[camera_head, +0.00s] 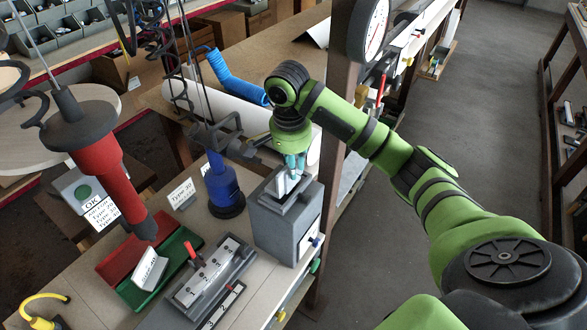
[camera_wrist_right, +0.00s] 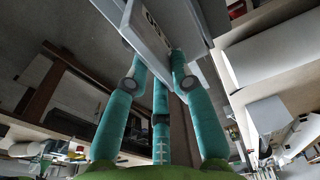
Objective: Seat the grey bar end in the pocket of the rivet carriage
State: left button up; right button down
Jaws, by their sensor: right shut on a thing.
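My right gripper (camera_head: 291,163) reaches down over a tall grey block (camera_head: 290,232) with a dark raised frame on its top. Its teal fingers are shut on a grey bar (camera_head: 283,185), which stands roughly upright at the block's top opening. In the right wrist view the fingers (camera_wrist_right: 160,72) close around the grey bar (camera_wrist_right: 150,30), which has a printed label. How deep the bar end sits is hidden. No label names the rivet carriage, and I cannot tell for certain that this block is it. My left gripper is not in view.
Left of the block are a numbered grey fixture (camera_head: 212,272), a blue tool (camera_head: 222,186) on a black base, and red and green trays (camera_head: 165,258). A red tool (camera_head: 101,168) hangs above the bench. A dark post (camera_head: 338,120) stands behind my right arm.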

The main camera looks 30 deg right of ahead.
jog(key=shift+f+p, duration=0.3)
jog(key=shift+f, duration=0.55)
jog(key=shift+f, duration=0.1)
jog(key=c, duration=1.1)
grip_release()
jog(key=shift+o, duration=0.2)
jog(key=shift+r, duration=0.5)
notch_tip(320, 180, up, 11)
jog(key=a, duration=0.1)
jog(key=shift+s, duration=0.25)
